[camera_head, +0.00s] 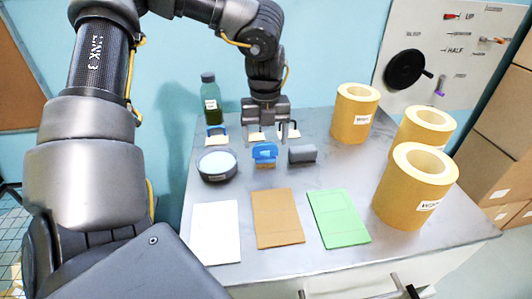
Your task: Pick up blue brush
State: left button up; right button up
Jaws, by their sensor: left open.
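The blue brush (264,153) sits on the grey tabletop, with a tan lower part below its blue top. It stands between a round dark tin with a pale blue top (217,166) and a dark grey block (302,154). My left gripper (268,138) is open and points down, just behind and above the brush. Its fingers are spread apart and nothing is held between them. I cannot tell whether it touches anything. My right gripper is not in view.
Several yellow rolls (413,186) stand on the right side of the table. A green bottle (211,101) stands at the back left. White, brown (277,217) and green (339,216) sheets lie along the front. A wall panel with a black knob (404,70) is behind.

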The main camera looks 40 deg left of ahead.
aim_at(265, 145)
pick_arm(q)
jog(key=shift+s, duration=0.1)
jog(key=shift+s+f, duration=0.15)
jog(key=f, duration=0.1)
jog(key=f+p, duration=0.1)
jog(key=f, duration=0.1)
jog(key=f+p, duration=0.1)
jog(key=shift+w+a+f, duration=0.1)
jog(key=shift+w+f, duration=0.15)
jog(key=shift+f, duration=0.1)
jog(key=shift+s, duration=0.1)
jog(key=shift+c, duration=0.6)
jog(key=c, duration=1)
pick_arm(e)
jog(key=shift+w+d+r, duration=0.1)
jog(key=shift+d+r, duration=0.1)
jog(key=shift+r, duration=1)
